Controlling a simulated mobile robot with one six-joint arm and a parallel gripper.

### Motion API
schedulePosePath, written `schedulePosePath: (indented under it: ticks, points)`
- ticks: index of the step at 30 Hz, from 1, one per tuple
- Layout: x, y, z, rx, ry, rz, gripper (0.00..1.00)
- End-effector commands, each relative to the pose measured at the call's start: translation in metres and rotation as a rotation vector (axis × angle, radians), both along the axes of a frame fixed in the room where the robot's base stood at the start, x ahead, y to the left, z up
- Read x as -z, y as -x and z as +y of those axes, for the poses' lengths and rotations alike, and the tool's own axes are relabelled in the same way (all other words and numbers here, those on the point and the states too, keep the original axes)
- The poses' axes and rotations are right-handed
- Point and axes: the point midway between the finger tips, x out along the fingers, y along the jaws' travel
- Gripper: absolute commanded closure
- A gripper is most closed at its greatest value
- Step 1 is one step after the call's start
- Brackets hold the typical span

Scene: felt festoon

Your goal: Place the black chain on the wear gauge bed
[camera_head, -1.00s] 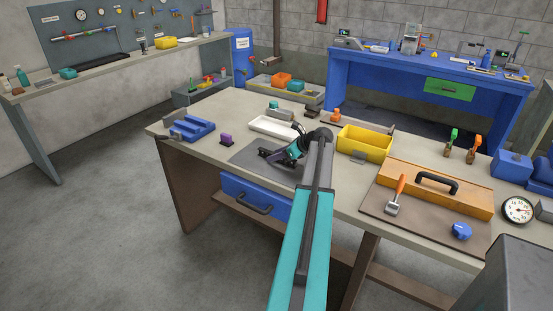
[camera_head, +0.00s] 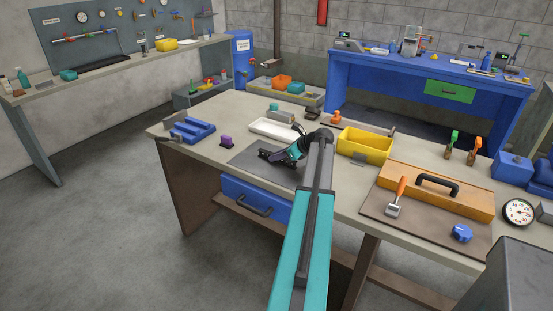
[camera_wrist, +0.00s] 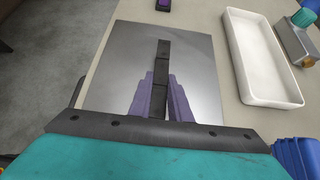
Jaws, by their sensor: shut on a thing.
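My gripper (camera_wrist: 162,98) is shut on the black chain (camera_wrist: 162,55), a straight dark strip of links between its two purple fingers in the wrist view. The chain points away from the palm, over the dark grey mat. Whether it touches the mat I cannot tell. In the head view my gripper (camera_head: 270,155) is low over the mat, and the chain is hard to separate from the dark fingers. A blue slotted fixture (camera_head: 192,128) stands at the table's left end and may be the wear gauge bed; I cannot tell for sure.
The dark grey mat (camera_wrist: 105,80) lies under my gripper. A purple block (camera_head: 227,141) stands to its left, and a white tray (camera_head: 268,127) lies behind it. A yellow bin (camera_head: 365,143) and an orange toolbox (camera_head: 440,185) stand to the right.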

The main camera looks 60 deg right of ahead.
Motion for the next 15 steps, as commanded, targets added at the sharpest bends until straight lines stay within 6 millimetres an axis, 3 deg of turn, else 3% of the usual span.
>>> schedulePosePath:
  ticks: [11, 15]
  points:
    - [-0.031, 0.000, 0.000, 0.000, 0.002, -0.001, 1.00]
    - [-0.032, 0.009, 0.012, 0.001, 0.001, -0.001, 1.00]
